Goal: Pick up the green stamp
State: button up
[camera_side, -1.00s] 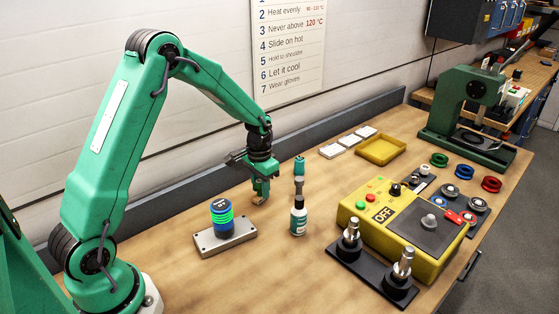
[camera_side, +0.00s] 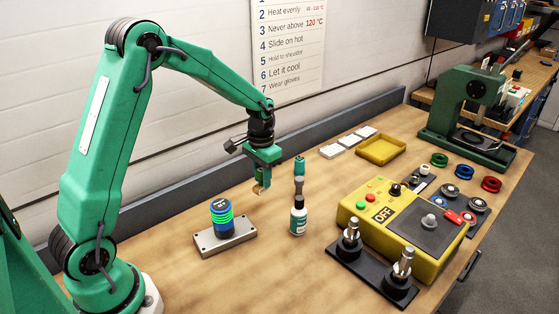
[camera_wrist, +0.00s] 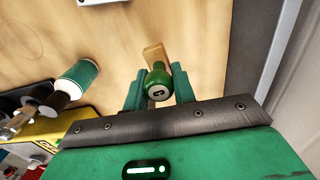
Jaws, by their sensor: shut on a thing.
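The green stamp has a rounded green knob (camera_wrist: 157,87) and a tan wooden block under it. In the wrist view the knob sits between the two green fingers of my gripper (camera_wrist: 158,88), which is shut on it. In the side view my gripper (camera_side: 263,177) points down above the bench, left of the dropper bottle. Only a small tan part of the stamp (camera_side: 258,190) shows there below the fingers; the fingers hide the rest. The stamp appears held a little above the wood.
A dropper bottle (camera_side: 298,217) stands close to the right. A black, green and blue signal lamp on a grey plate (camera_side: 242,240) is in front. A yellow control box (camera_side: 440,265) and a yellow tray (camera_side: 381,148) lie farther right. A low grey ledge (camera_side: 200,180) runs behind.

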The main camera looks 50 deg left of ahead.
jog(key=s+d+r, duration=0.3)
jog(key=d+r, duration=0.3)
jog(key=d, duration=0.3)
jog(key=shift+d, duration=0.2)
dwell(0.3)
